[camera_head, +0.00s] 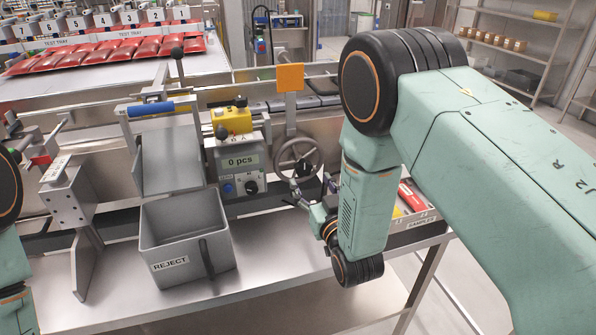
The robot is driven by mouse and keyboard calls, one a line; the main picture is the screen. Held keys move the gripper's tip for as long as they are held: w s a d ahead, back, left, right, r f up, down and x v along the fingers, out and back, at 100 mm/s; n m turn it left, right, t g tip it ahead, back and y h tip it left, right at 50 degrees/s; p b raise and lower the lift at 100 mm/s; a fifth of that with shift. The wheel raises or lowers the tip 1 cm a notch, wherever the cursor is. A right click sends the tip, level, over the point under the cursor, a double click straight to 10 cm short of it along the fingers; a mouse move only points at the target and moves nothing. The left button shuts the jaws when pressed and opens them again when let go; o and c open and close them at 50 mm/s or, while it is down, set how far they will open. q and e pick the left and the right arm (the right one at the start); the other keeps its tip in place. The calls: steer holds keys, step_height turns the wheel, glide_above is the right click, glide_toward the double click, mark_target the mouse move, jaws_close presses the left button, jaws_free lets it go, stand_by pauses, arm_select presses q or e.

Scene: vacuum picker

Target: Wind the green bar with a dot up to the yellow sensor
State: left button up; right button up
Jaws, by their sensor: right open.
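A yellow sensor block (234,121) with a dark knob sits on top of the grey counter box (239,160), whose display reads "0 pcs". A grey handwheel (299,166) stands upright just right of the box, below an orange plate (290,77) on a post. I cannot make out a green bar with a dot. My right gripper (294,195) is open and empty at the lower edge of the handwheel; I cannot tell whether it touches the wheel. My left arm shows only at the left edge, with its gripper out of view.
A grey REJECT bin (186,240) stands below a sloping metal chute (172,160). A SAMPLES tray (420,213) with red packs is partly behind my right arm. Red packs lie on test trays (110,50) at the back left. The bench front (110,310) is clear.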

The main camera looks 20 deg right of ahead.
mark_target(305, 170)
steer(key=w+b, duration=0.1)
steer(key=w, duration=0.5)
steer(key=shift+w+f, duration=0.1)
steer(key=shift+f, duration=0.05)
steer(key=shift+w, duration=0.35)
steer(key=c, duration=1.2)
steer(key=shift+o, duration=0.2)
